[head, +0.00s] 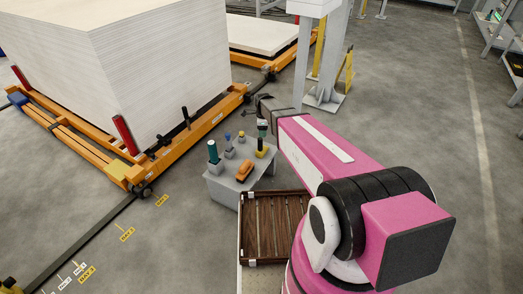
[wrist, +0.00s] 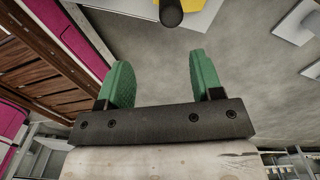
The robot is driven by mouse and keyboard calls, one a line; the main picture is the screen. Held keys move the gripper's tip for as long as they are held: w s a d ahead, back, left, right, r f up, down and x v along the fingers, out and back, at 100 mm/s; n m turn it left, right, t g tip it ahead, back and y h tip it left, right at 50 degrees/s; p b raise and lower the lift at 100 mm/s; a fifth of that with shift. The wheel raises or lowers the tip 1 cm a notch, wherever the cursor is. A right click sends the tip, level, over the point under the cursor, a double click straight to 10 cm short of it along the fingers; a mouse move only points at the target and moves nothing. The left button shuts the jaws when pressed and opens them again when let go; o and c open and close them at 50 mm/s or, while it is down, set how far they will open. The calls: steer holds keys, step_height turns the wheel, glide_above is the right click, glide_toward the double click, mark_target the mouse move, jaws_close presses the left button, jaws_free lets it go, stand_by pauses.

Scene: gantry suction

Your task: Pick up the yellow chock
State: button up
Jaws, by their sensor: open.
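The yellow chock (head: 261,152) with a dark upright handle stands on the right part of a small grey table in the head view. In the wrist view the yellow chock (wrist: 203,13) is cut off by the top edge, with its dark round handle end towards the camera. My gripper (wrist: 160,68) is open, with two green fingers apart and nothing between them. The chock lies beyond the fingertips, apart from them. In the head view my gripper (head: 262,128) shows small, just above the chock's handle, partly hidden by my arm.
The grey table (head: 228,190) also holds an orange item (head: 244,170), a teal cylinder (head: 213,151) and a blue-topped piece (head: 228,140). A brown slatted crate (head: 272,228) is below it. An orange cart with stacked boards (head: 160,60) stands left.

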mark_target(260, 143)
steer(key=shift+w+a+f+m, duration=0.45)
steer(key=shift+w+a+m, duration=0.1)
steer(key=shift+w+m, duration=0.1)
steer(key=shift+f, duration=0.25)
step_height(260, 143, down, 5)
steer(key=shift+f, duration=0.2)
steer(key=f, duration=0.5)
steer(key=shift+w+a, duration=0.1)
steer(key=shift+w, duration=0.15)
steer(key=shift+r, duration=0.1)
steer(key=shift+c, duration=0.2)
steer(key=c, duration=0.9)
